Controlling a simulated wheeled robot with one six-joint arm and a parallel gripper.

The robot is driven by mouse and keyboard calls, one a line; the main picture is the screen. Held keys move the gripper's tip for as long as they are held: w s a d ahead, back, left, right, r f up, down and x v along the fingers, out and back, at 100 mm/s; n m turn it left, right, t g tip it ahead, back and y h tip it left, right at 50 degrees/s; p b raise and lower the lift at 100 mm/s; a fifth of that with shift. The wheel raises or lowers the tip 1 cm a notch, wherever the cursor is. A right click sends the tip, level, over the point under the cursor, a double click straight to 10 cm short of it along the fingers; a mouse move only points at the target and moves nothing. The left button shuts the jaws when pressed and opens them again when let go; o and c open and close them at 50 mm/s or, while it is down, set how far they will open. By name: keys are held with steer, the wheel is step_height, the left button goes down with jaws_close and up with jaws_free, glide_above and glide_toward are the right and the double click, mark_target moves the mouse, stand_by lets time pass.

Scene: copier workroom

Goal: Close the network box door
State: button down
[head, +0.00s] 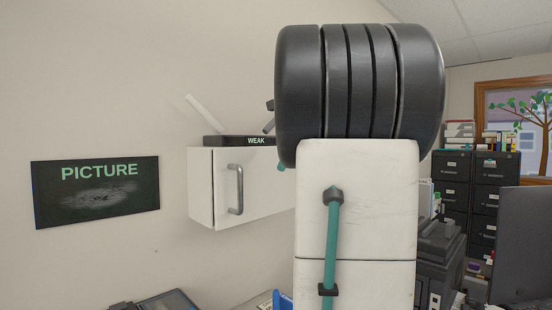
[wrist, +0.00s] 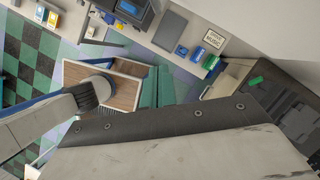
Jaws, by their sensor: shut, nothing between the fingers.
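The network box (head: 201,188) is a white box on the wall, left of my arm in the head view. Its door (head: 262,185) is a plain white panel with a grey bar handle (head: 235,189) near the left edge. The panel looks about flush with the box, but its right end is hidden behind my arm, so I cannot tell whether it is fully shut. My gripper's fingers do not show clearly in either view. I cannot make out the box in the wrist view.
A dark unit labelled WEAK (head: 240,141) with stick-like antennas sits on the box. A dark PICTURE panel (head: 96,191) hangs to its left. Dark filing cabinets (head: 471,190) stand at the back right. The wrist view shows a checkered floor (wrist: 32,62) and a shelf with small items.

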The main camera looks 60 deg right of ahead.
steer(key=w+a+f, duration=0.3)
steer(key=w+f, duration=0.2)
steer(key=f, duration=0.1)
steer(key=shift+w, duration=0.35)
steer(key=shift+d, duration=0.1)
